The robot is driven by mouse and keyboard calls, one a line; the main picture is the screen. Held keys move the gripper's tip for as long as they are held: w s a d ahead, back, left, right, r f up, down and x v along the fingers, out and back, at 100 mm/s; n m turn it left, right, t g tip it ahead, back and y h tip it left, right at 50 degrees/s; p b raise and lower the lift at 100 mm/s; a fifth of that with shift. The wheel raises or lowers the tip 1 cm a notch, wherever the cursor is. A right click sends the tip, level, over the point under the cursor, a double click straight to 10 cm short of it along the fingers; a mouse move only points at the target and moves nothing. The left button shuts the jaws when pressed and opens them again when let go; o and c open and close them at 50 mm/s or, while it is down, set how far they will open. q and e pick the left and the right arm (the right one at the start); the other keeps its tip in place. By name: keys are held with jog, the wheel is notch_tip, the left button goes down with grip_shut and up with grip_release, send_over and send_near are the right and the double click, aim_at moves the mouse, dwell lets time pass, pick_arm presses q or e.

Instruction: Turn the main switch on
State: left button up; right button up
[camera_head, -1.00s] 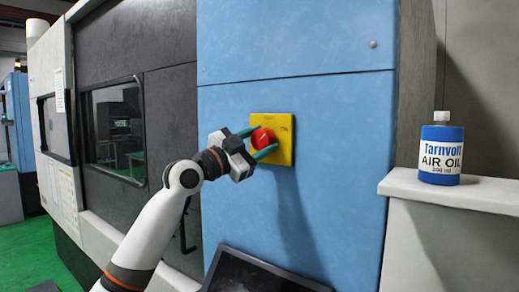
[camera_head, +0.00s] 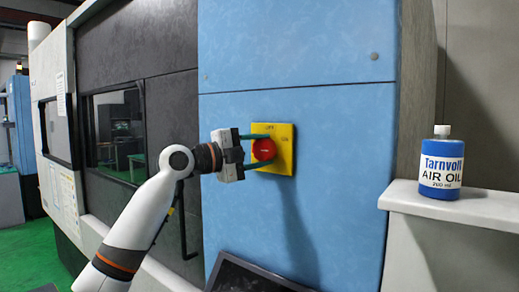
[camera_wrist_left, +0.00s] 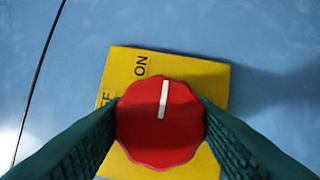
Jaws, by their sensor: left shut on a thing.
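The main switch is a red round knob (camera_head: 265,150) on a yellow plate (camera_head: 285,163) fixed to the blue cabinet. The plate reads OFF at its top and ON at its right in the head view. My left gripper (camera_head: 259,151) is shut on the knob, with one green finger above it and one below. In the left wrist view, the fingers press on both sides of the knob (camera_wrist_left: 160,140). Its white mark points up there, toward the plate edge that bears ON. In the head view the mark lies about level. My right gripper is not in view.
The blue cabinet (camera_head: 330,120) fills the middle. A blue and white air oil bottle (camera_head: 441,165) stands on a pale ledge (camera_head: 470,202) at the right. A dark screen (camera_head: 250,277) sits below the switch. A dark machine door with a window (camera_head: 118,132) is at the left.

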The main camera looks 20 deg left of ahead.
pick_arm(q)
jog(key=shift+f, duration=0.15)
dwell(0.3)
jog(key=o, duration=0.9)
jog(key=shift+c, duration=0.2)
jog(key=shift+o, duration=0.5)
jog(key=shift+s, duration=0.1)
jog(key=shift+s+a, duration=0.2)
jog(key=shift+a, duration=0.05)
jog(key=b+v, duration=0.5)
jog(key=v, duration=0.6)
jog(key=shift+s+r, duration=0.15)
jog(key=shift+r, duration=0.05)
jog(key=shift+a, duration=0.1)
